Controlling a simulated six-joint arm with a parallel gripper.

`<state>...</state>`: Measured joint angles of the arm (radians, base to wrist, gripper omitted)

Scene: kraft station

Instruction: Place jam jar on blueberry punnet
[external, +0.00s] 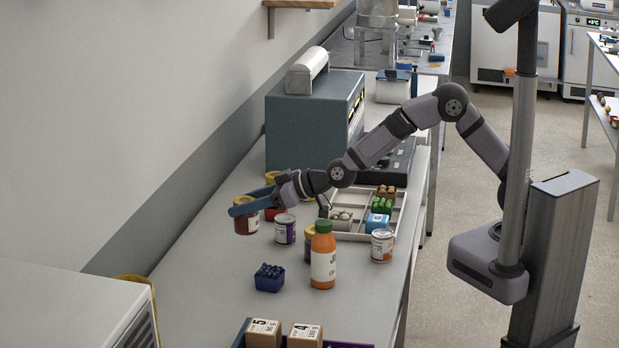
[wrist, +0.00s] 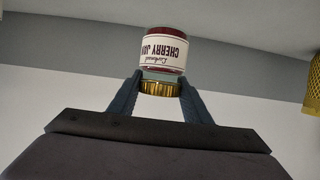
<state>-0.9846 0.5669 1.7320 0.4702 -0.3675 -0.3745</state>
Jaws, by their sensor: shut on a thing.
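The jam jar (external: 246,224) has a red body, a white "CHERRY JAM" label and a gold lid. My gripper (external: 243,206) is shut on it near the lid, with its blue fingers reaching left over the bench. In the wrist view the jar (wrist: 165,50) sits between the fingertips (wrist: 160,86), its label upside down in the picture. In the external view the jar looks upright; I cannot tell whether it touches the bench. The blueberry punnet (external: 269,282), small, blue and full of dark berries, stands on the bench nearer the camera, apart from the jar.
A purple-labelled can (external: 285,231) stands just right of the held jar. An orange bottle (external: 323,262) stands right of the punnet, with another can (external: 382,247) beyond it. A divided tray (external: 345,236) lies behind. Labelled boxes (external: 305,335) are at the front. The bench left of the punnet is clear.

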